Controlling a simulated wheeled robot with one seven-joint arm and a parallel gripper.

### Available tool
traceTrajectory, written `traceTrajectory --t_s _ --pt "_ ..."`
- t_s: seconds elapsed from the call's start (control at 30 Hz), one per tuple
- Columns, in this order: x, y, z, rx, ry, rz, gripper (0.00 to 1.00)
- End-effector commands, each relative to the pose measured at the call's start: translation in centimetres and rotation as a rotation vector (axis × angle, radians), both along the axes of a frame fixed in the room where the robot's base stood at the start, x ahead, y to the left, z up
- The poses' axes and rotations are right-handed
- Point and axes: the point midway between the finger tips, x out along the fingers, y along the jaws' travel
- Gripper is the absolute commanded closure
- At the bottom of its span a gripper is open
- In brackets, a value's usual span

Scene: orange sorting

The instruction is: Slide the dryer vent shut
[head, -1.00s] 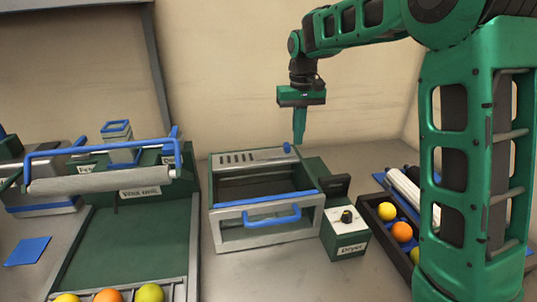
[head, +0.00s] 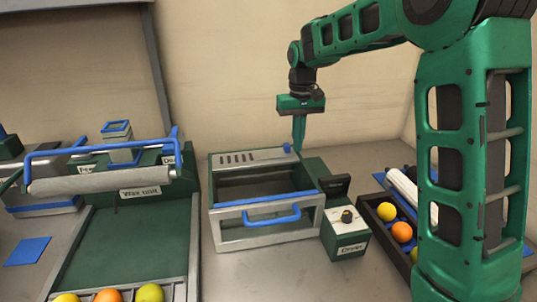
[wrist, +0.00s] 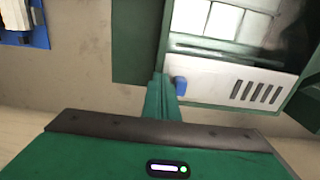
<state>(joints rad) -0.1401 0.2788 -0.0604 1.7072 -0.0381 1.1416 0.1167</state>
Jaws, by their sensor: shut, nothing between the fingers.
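The dryer (head: 265,238) is a grey and green box with an open top and a blue front handle (head: 272,214). Its vent is a row of dark slots (head: 238,158) in the light panel along the back top edge. The slots look dark and uncovered. A small blue vent knob (head: 287,148) sits at the right end of that panel. In the wrist view the blue knob (wrist: 180,86) and the slots (wrist: 256,92) show clearly. My gripper (head: 298,145) is shut and empty, pointing down just right of the knob. Whether it touches the knob I cannot tell.
A control box (head: 346,238) with a dark dial stands right of the dryer. A dark tray (head: 376,215) with several fruits lies further right. The wax unit (head: 140,192) with a roller is on the left. A blue pad (head: 27,251) lies at the far left.

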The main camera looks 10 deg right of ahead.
Motion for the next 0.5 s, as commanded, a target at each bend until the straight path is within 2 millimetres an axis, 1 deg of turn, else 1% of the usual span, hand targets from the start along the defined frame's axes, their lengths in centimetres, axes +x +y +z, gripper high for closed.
traceTrajectory --t_s 0.17,0.5 --pt "-0.1 0.2 -0.2 0.000 0.004 0.000 1.00" --pt "-0.1 1.7 -0.3 -0.001 0.005 0.000 1.00"
